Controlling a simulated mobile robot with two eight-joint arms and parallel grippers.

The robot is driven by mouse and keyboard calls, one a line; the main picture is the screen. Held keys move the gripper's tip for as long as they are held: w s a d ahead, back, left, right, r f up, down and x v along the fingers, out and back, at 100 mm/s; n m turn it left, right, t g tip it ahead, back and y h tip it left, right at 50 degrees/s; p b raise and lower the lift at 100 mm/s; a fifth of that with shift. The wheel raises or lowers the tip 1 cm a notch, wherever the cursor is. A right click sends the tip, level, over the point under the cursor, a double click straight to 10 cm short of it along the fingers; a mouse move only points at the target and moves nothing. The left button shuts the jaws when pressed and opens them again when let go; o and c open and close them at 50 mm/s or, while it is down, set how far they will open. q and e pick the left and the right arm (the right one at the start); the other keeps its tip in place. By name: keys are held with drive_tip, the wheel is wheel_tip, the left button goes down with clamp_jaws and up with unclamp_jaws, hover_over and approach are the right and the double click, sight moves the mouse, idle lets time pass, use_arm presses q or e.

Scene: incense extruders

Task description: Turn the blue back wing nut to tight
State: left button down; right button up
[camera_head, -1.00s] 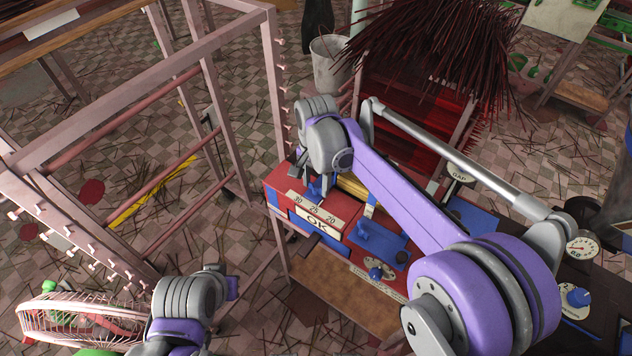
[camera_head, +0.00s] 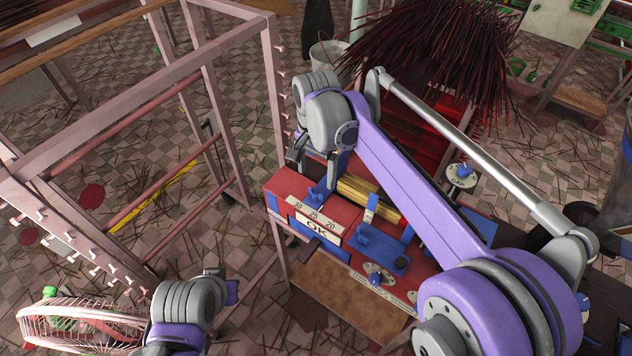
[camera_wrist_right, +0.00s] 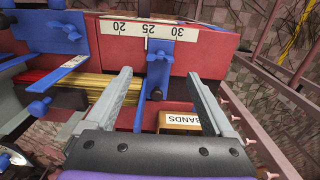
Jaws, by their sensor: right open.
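A blue wing nut (camera_head: 317,193) stands at the number scale on the red box's top. In the right wrist view this wing nut (camera_wrist_right: 158,56) sits by the scale, at the end of a blue strap. A second blue wing nut (camera_head: 363,236) is on a blue plate nearer the front; a blue wing nut (camera_wrist_right: 39,108) shows at left in the wrist view. I cannot tell for sure which is the back one. My right gripper (camera_wrist_right: 160,74) is open and empty, its fingers either side of the strap, short of the scale wing nut. My left gripper (camera_head: 217,272) is low at left, fingers unclear.
The red box (camera_head: 283,184) carries a scale (camera_head: 314,215) and an OK label (camera_head: 316,230). Yellowish sticks (camera_head: 385,207) lie beside it. A pink rack frame (camera_head: 278,90) stands left of it. A dark incense bundle (camera_head: 430,45) is behind; a GAP dial (camera_head: 461,175) is at right.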

sight(316, 191)
wheel_tip(316, 191, up, 4)
idle(0.7)
